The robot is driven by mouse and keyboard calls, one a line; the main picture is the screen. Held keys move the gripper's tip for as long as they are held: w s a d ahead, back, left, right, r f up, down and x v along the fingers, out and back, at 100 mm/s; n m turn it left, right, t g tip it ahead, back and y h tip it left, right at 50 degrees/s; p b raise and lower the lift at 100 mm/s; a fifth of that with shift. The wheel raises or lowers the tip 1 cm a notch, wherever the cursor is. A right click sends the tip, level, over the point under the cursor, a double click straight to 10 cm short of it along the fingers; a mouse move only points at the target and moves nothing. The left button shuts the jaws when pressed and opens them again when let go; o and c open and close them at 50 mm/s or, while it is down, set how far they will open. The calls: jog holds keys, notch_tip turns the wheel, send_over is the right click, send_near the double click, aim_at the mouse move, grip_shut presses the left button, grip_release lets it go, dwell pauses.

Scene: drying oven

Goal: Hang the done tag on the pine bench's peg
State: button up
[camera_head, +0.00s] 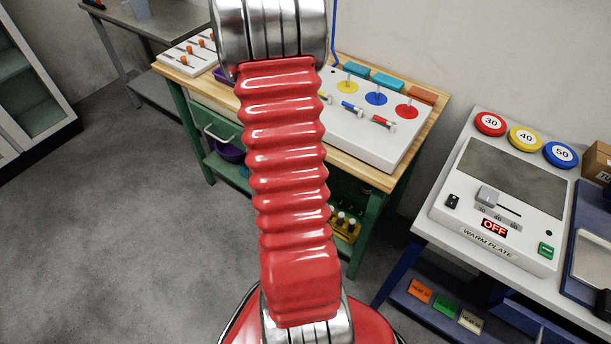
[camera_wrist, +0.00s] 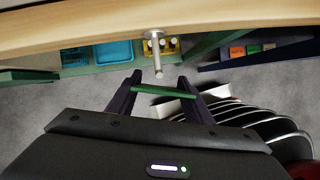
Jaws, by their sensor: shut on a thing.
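My gripper (camera_wrist: 158,84) shows in the wrist view, shut on a thin green tag (camera_wrist: 163,91), which I take for the done tag. The tag is seen nearly edge-on, spans between the two dark fingers, and shows no readable writing. The metal peg (camera_wrist: 157,56) sticks out from the front edge of the pine bench (camera_wrist: 80,31), just ahead of the tag in the picture. The tag looks apart from the peg, though the distance is hard to tell. In the head view the pine bench (camera_head: 346,164) has green legs; my arm hides its middle, the gripper and the peg.
A white panel (camera_head: 385,143) with coloured discs and switches stands on the bench. The warm plate (camera_head: 505,240), reading OFF, stands on a table at right, with coloured cards (camera_head: 445,307) on its lower shelf. Floor (camera_head: 120,220) at left is clear.

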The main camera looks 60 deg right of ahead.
jog(key=shift+s+d+f, duration=0.1)
jog(key=shift+d+f, duration=0.1)
jog(key=shift+d, duration=0.4)
jog(key=shift+s+d+f, duration=0.1)
jog(key=shift+d+f, duration=0.05)
jog(key=shift+d, duration=0.5)
jog(key=shift+s+d+f, duration=0.1)
jog(key=shift+d+f, duration=0.1)
jog(key=shift+d, duration=0.4)
jog(key=o, duration=1.2)
jog(key=shift+r, duration=0.1)
